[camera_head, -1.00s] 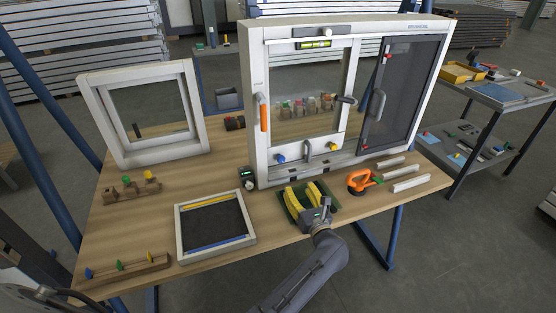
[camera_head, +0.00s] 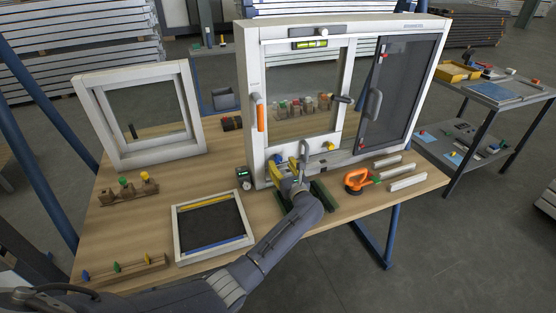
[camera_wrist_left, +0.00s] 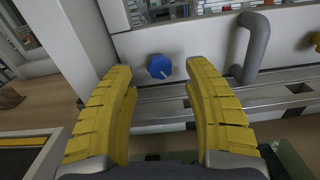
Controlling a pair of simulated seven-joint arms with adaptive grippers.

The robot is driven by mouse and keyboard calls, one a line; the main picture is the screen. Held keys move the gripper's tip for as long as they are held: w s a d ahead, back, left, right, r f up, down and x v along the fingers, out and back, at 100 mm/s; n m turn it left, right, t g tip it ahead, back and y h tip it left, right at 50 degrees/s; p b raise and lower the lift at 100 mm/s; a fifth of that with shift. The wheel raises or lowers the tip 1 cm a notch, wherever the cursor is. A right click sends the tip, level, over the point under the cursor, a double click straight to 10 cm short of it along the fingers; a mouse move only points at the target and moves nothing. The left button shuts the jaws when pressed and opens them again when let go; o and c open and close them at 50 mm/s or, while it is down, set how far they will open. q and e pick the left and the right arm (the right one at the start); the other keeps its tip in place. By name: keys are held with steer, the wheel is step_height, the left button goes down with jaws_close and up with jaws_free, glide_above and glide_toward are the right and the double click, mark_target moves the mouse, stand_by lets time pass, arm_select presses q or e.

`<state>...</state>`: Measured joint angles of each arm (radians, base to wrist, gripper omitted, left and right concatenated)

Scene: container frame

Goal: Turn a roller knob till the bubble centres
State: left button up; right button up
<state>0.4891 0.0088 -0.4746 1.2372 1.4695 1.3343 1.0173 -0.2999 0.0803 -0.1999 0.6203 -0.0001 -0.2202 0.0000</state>
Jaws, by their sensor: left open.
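The white window frame (camera_head: 252,120) stands upright on the bench. A yellow-green bubble level (camera_head: 310,44) is on its top rail; the bubble is too small to place. The blue roller knob (camera_wrist_left: 159,66) on the lower rail lies ahead between my fingertips in the left wrist view, apart from both. My left gripper (camera_head: 287,166), with yellow fingers, is open and empty before the lower rail.
A grey handle (camera_wrist_left: 250,45) stands just right of the blue knob. An orange suction cup (camera_head: 357,181) lies right of my arm, a flat framed screen (camera_head: 212,222) left of it. A small dark device (camera_head: 243,177) sits by the frame's left corner.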

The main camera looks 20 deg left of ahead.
mark_target(279, 161)
arm_select(q)
steer(key=shift+x, duration=1.95)
steer(key=shift+c, duration=0.2)
jaws_close()
